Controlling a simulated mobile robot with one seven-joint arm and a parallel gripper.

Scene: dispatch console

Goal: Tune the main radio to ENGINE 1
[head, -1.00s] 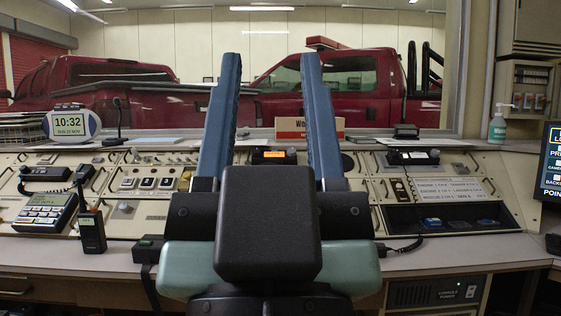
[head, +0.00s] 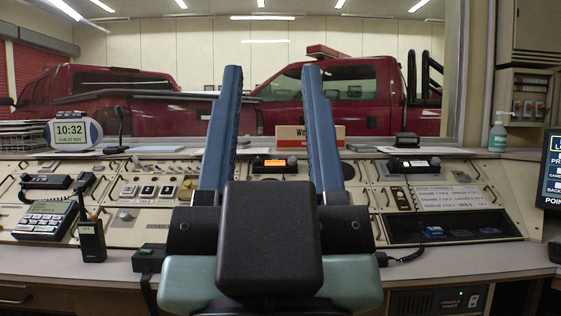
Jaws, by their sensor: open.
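My gripper (head: 270,72) is open and empty in the head view, its two blue fingers upright and wide apart in front of the console (head: 150,212). A radio with an orange lit display (head: 275,162) shows between the fingers, set in the middle of the console. It has a knob (head: 292,160) at its right end. My gripper hides the panel below it. Another dark radio unit (head: 412,166) sits to the right. A label card (head: 452,198) on the right panel lists engine, ladder, rescue and van channels; its small print is hard to read.
A handheld radio (head: 91,240), a desk phone (head: 45,219) and a clock (head: 69,131) are at the left. A gooseneck microphone (head: 119,125) stands behind. A sanitizer bottle (head: 498,134) and a screen (head: 550,170) are at the right. Free desk edge (head: 450,262) runs along the front.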

